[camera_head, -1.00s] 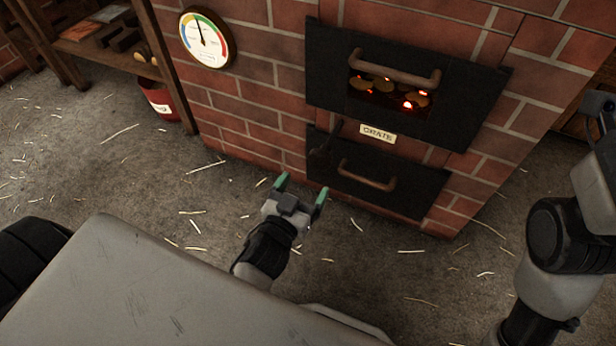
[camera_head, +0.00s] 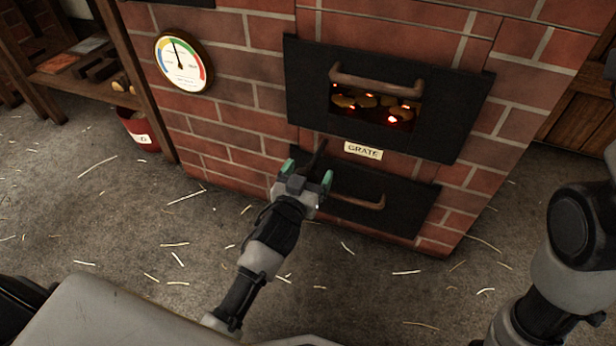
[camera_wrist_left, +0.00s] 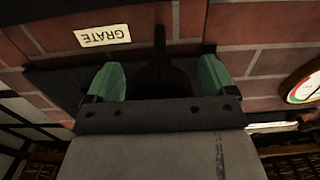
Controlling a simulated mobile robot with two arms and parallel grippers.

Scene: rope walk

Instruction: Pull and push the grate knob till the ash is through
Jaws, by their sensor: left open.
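The grate knob (camera_head: 319,148) is a dark rod with a wider end, left of the GRATE label (camera_head: 363,150) on the brick stove front. My left gripper (camera_head: 307,173), with green fingertips, is open in front of the knob. In the left wrist view the dark knob (camera_wrist_left: 160,60) stands between the two spread green fingers, with room on both sides. I cannot tell whether any finger touches it. The fire door (camera_head: 300,85) has a window showing glowing embers (camera_head: 392,118). The ash door (camera_head: 405,205) below is shut and partly hidden by my gripper.
A round dial gauge (camera_head: 183,62) hangs on the bricks at the left. A red bucket (camera_head: 140,130) stands by a wooden shelf (camera_head: 75,80). The floor (camera_head: 130,220) is open, with scattered straw. My right arm stands at the right edge.

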